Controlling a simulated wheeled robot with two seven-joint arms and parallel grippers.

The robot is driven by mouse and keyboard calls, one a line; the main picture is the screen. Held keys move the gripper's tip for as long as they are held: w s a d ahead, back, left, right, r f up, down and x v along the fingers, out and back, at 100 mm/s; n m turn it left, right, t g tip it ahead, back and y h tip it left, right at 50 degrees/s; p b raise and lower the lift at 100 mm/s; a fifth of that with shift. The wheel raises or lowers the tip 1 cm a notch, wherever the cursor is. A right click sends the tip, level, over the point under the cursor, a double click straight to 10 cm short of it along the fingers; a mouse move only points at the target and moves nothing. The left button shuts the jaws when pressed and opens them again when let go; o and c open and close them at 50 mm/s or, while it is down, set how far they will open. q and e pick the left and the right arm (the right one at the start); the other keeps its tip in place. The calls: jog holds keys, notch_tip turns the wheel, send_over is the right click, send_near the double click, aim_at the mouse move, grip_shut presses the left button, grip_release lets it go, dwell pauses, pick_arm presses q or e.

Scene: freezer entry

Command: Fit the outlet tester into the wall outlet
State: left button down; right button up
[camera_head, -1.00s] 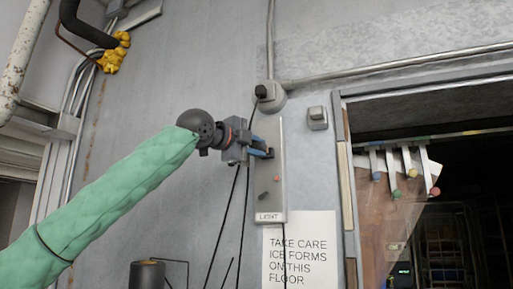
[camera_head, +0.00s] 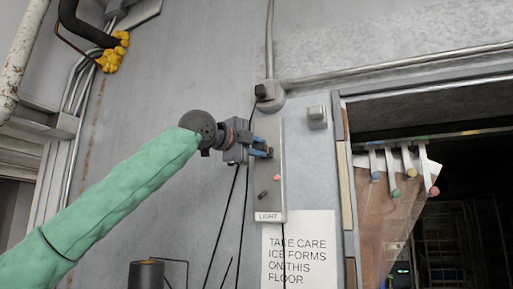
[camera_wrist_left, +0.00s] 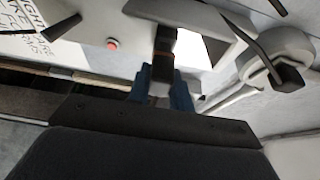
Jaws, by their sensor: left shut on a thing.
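My left gripper (camera_head: 261,148), with blue fingers, is in front of the upper part of the grey wall panel (camera_head: 272,209). In the left wrist view the fingers (camera_wrist_left: 160,88) are shut on the outlet tester (camera_wrist_left: 163,45), a dark block with an orange-red band. Its far end points at the panel and overlaps its face; whether it touches or sits in an opening, I cannot tell. The outlet's openings are hidden behind the tester and gripper. In the head view the tester is mostly hidden by the fingers. My right gripper is not in view.
The panel carries a red button (camera_head: 277,178), a dark toggle (camera_head: 263,194) and a LIGHT label. A conduit box (camera_head: 271,97) is above it, with a small grey box (camera_head: 317,117) to the right. A paper sign (camera_head: 299,250) hangs below. Black cables hang near the gripper.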

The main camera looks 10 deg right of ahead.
pick_arm(q)
jog(key=shift+w+d, duration=0.3)
jog(key=shift+w, duration=0.2)
jog(key=shift+w+d, duration=0.15)
jog(key=shift+w, duration=0.05)
dwell(0.4)
jog(key=c, duration=1.3)
grip_release()
jog(key=shift+o, duration=1.1)
jog(key=shift+w+d, duration=0.15)
jog(key=o, duration=0.5)
jog(key=shift+s+a, duration=0.45)
jog(key=shift+s, duration=0.15)
jog(key=shift+s+a+b, duration=0.5)
jog(key=shift+s+a, duration=0.2)
jog(key=shift+s, duration=0.35)
